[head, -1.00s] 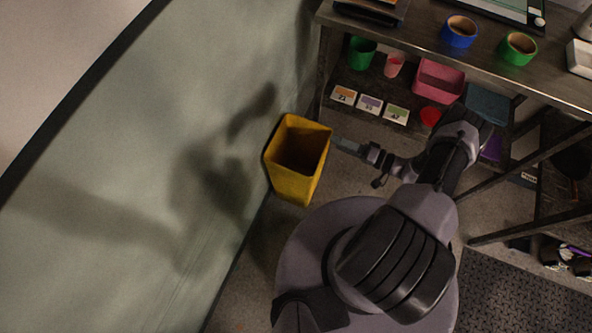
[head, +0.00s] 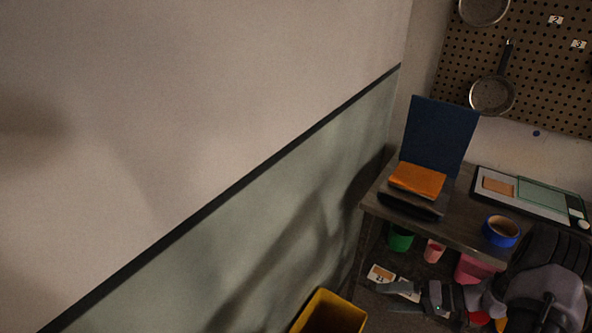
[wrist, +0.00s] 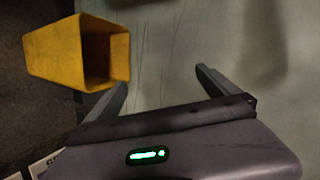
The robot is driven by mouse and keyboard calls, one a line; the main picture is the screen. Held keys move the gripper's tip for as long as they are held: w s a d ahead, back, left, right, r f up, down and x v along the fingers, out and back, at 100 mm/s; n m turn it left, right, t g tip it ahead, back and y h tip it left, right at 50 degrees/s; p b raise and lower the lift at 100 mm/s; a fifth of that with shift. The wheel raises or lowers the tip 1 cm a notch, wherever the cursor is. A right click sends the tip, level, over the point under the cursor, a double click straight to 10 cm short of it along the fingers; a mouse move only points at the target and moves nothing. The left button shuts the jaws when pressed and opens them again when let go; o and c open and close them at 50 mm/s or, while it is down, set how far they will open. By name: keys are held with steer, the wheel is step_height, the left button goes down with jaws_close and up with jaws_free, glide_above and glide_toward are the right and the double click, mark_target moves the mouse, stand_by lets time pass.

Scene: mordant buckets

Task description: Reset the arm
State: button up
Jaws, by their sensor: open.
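My gripper (wrist: 160,92) is open and empty in the wrist view, its two fingers spread apart. In the head view my gripper (head: 398,300) is at the lower right, in front of the workbench's lower shelf. A yellow bucket (head: 328,312) stands at the bottom of the head view, left of my gripper and partly cut off by the frame edge. In the wrist view the yellow bucket (wrist: 55,52) is at the upper left, beyond the left finger. I cannot tell whether the finger touches it.
A metal workbench (head: 450,230) stands at the right, bearing a blue tape roll (head: 501,232) and an orange block (head: 417,180). Below are a green cup (head: 400,238), a pink cup (head: 434,251) and a pink bin (head: 472,268). A wall (head: 290,230) is at the left.

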steer(key=a+r+g+h, duration=0.2)
steer(key=a+r, duration=0.1)
steer(key=r, duration=0.4)
steer(key=a+r+g+h, duration=0.1)
steer(key=a+r, duration=0.3)
steer(key=r, duration=0.4)
steer(key=s+a+r+m+t+h, duration=0.1)
steer(key=s+a+r+t+h, duration=0.1)
steer(key=s+a+r, duration=0.3)
steer(key=s+a+r+m+t+h, duration=0.1)
steer(key=s+a+r+h, duration=0.4)
steer(key=s+r, duration=0.7)
steer(key=shift+s+t, duration=0.8)
steer(key=shift+s, duration=0.05)
steer(key=shift+a+r, duration=0.1)
